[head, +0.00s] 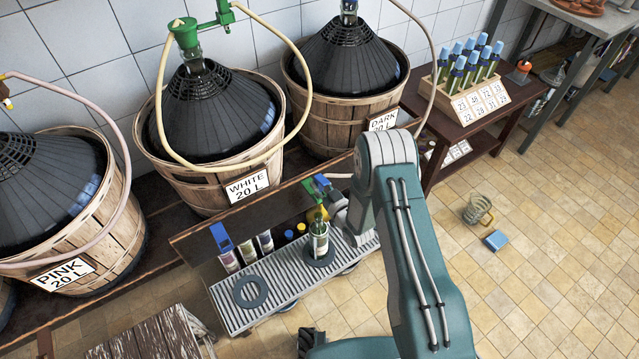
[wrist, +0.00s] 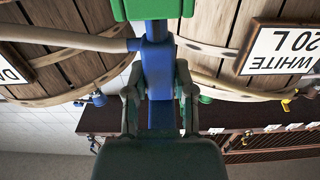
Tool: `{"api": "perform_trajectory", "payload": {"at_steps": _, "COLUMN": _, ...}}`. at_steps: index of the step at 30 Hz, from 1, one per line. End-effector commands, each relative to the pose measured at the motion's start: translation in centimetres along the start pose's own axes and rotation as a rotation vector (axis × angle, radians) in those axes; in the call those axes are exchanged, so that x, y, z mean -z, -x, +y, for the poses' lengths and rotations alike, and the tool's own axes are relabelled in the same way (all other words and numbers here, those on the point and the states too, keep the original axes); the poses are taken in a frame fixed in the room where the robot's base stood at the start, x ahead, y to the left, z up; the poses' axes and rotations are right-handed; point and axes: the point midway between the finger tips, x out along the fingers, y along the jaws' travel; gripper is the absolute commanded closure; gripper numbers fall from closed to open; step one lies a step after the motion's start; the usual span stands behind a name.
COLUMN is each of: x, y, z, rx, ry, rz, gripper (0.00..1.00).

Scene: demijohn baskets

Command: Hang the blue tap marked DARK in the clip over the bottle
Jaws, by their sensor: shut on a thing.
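My gripper (wrist: 160,100) is shut on the blue tap (wrist: 157,60), with a finger on each side of its blue stem. A pale hose (wrist: 65,39) joins the tap from the left in the wrist view. In the head view the blue tap (head: 321,182) is above the bottle (head: 320,241), which stands upright on the slatted drip tray (head: 228,314). A yellow piece (head: 316,213) shows between tap and bottle. My arm hides part of the gripper.
A glass jug (head: 477,209) and blue block (head: 496,240) lie on the floor at right.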

Motion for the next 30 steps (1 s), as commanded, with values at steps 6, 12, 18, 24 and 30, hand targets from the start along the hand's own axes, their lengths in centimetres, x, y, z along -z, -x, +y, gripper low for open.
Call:
{"api": "perform_trajectory", "payload": {"at_steps": 6, "x": -0.4, "y": 0.0, "z": 0.0, "rx": 0.0, "ry": 0.0, "rz": 0.0, "gripper": 1.0}}
{"api": "perform_trajectory", "payload": {"at_steps": 12, "x": -0.7, "y": 0.0, "z": 0.0, "rx": 0.0, "ry": 0.0, "rz": 0.0, "gripper": 1.0}}
{"api": "perform_trajectory", "payload": {"at_steps": 18, "x": -1.1, "y": 0.0, "z": 0.0, "rx": 0.0, "ry": 0.0, "rz": 0.001, "gripper": 1.0}}
{"api": "perform_trajectory", "payload": {"at_steps": 24, "x": -1.4, "y": 0.0, "z": 0.0, "rx": 0.0, "ry": 0.0, "rz": 0.0, "gripper": 1.0}}
{"api": "perform_trajectory", "payload": {"at_steps": 30, "x": -1.8, "y": 0.0, "z": 0.0, "rx": 0.0, "ry": 0.0, "rz": 0.0, "gripper": 1.0}}
